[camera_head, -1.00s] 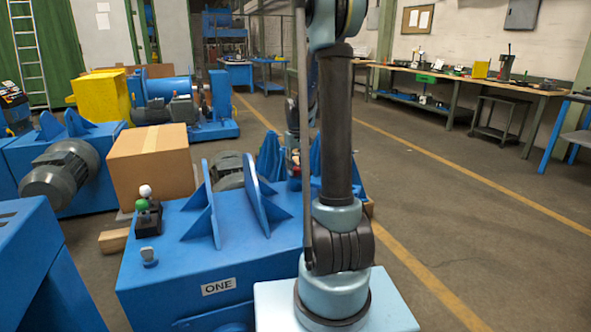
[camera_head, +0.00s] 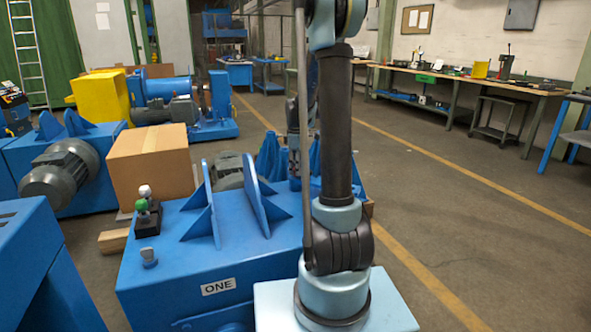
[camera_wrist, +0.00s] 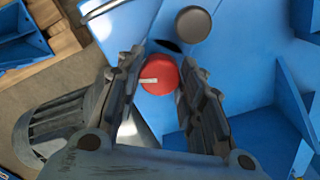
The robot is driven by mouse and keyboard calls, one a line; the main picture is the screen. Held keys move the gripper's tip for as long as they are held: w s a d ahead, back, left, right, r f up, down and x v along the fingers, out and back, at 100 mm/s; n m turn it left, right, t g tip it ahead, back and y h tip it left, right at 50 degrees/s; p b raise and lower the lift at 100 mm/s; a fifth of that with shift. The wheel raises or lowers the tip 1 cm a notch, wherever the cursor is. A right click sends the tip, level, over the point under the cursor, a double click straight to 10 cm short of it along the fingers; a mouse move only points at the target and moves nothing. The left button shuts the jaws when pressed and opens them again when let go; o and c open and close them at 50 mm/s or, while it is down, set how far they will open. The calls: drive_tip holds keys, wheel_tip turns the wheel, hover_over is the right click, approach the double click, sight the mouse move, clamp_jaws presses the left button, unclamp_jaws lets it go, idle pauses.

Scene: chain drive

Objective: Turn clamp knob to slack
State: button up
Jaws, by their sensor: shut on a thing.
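The red round clamp knob (camera_wrist: 159,78), with a white pointer mark toward its left side, sits between the fingers of my gripper (camera_wrist: 160,66) in the wrist view. My gripper is shut on the knob, one finger on each side. The fingers hide parts of its sides. In the head view the knob is hidden, and the far end of my arm (camera_head: 293,145) shows only partly behind my nearer arm links, over the back of the blue machine marked ONE (camera_head: 180,272).
A dark grey round cap (camera_wrist: 193,24) lies just beyond the knob. A ribbed grey motor (camera_wrist: 62,122) is at lower left, and blue ribs stand at right. The head view shows a cardboard box (camera_head: 150,165) and small green and white knobs (camera_head: 144,198).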

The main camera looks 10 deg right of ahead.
drive_tip(key=shift+w+d+n, duration=0.1)
drive_tip(key=shift+n, duration=0.7)
drive_tip(key=o, duration=1.1)
drive_tip(key=shift+c, duration=0.2)
drive_tip(key=shift+r, duration=0.15)
wheel_tip(320, 180, up, 12)
drive_tip(key=shift+f, duration=0.2)
